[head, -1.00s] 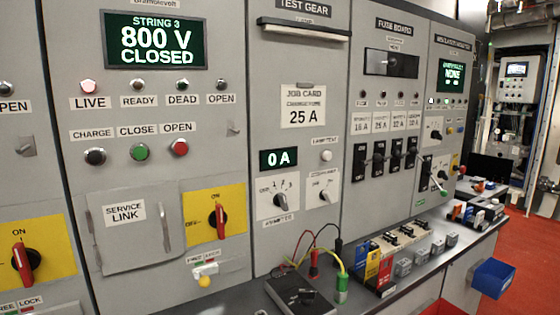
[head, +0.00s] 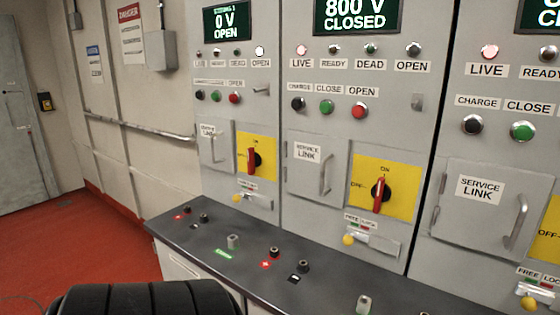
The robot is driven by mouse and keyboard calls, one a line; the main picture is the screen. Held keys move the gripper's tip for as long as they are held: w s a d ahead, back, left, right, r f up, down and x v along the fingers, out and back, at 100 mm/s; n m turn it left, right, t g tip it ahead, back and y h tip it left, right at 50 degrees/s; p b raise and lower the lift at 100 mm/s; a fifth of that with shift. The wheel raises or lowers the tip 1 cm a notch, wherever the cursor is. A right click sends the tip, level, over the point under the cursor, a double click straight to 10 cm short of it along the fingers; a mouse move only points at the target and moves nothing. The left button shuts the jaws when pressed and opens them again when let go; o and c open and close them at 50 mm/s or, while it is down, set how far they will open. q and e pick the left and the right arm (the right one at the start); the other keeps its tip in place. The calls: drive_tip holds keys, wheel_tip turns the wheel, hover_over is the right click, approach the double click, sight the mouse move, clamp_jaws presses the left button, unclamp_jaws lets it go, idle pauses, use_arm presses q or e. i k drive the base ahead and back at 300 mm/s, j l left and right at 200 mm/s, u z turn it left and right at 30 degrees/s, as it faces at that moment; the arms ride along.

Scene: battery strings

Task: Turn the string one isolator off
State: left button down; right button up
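The leftmost cabinet panel has a display (head: 227,20) reading 0 V OPEN; the small heading above it is hard to read but looks like a string label. Its isolator (head: 253,160) is a red handle on a yellow plate. The handle stands about upright, seemingly toward ON, though its label is small. The neighbouring panel's display (head: 350,13) reads 800 V CLOSED. Its isolator (head: 380,192) also has a red handle standing nearly upright below the ON mark. Neither of my grippers is in view.
A dark bench (head: 215,243) with several terminals runs below the panels. Service link doors (head: 212,146) sit left of the isolators. A handrail (head: 140,127) runs along the left wall. The red floor (head: 60,250) at the left is clear. A black ribbed shape fills the bottom edge.

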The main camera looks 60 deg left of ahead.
sight(254, 160)
drive_tip(key=u, duration=2.35)
